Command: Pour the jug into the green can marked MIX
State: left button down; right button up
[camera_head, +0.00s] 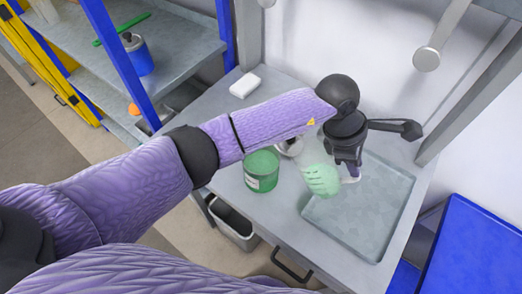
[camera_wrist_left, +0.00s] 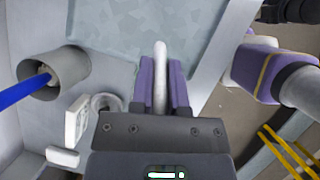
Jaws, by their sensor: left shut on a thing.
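A clear jug (camera_head: 320,178) with green in its lower part is in the head view, over the left edge of a shallow tray (camera_head: 391,234). My left gripper (camera_head: 350,172) is at its right side. In the left wrist view the purple fingers of this gripper (camera_wrist_left: 161,85) are closed on a pale upright bar, which looks like the jug's handle (camera_wrist_left: 160,58). The green can (camera_head: 261,171) stands on the bench just left of the jug, apart from it. It has a small white label, too small to read. My right gripper is not seen.
A white block (camera_head: 245,85) lies at the bench's back left. A grey round thing (camera_head: 289,148) is partly hidden behind the can and my arm. A grey bin (camera_head: 233,222) stands below the bench front. A shelf at left holds a blue container (camera_head: 137,55).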

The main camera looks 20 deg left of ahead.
aim_at(321, 137)
pick_arm(q)
jog(key=shift+a+r+h, duration=0.25)
jog(key=shift+a+h, duration=0.05)
jog(key=shift+a, duration=0.05)
jog(key=shift+a+h, duration=0.7)
jog(key=shift+a, duration=0.15)
jog(key=shift+a+r+h+b, duration=0.15)
jog(key=shift+a+h+b, duration=0.3)
jog(key=shift+a+h, duration=0.4)
jog(key=shift+w+a+r+h, duration=0.1)
jog(key=shift+a+r+h, duration=0.15)
jog(key=shift+r+h, duration=0.25)
jog(key=shift+a+r+h, duration=0.2)
jog(key=shift+r+h, duration=0.2)
jog(key=shift+h, duration=0.05)
jog(key=shift+a+r+h, duration=1.2)
jog(key=shift+a+h, duration=0.05)
jog(key=shift+h, duration=0.25)
jog(key=shift+a+r, duration=0.2)
jog(key=shift+w+a+r+h+b, duration=0.1)
jog(key=shift+a+r+h+b, duration=0.15)
jog(key=shift+a+h+b, duration=0.45)
jog(key=shift+a+r+h+b, duration=0.2)
jog(key=shift+a+h+b, duration=0.2)
jog(key=shift+a+b, duration=0.45)
jog(key=shift+a+r+h+b, duration=0.1)
jog(key=shift+a+h+b, duration=0.25)
jog(key=shift+b, duration=0.2)
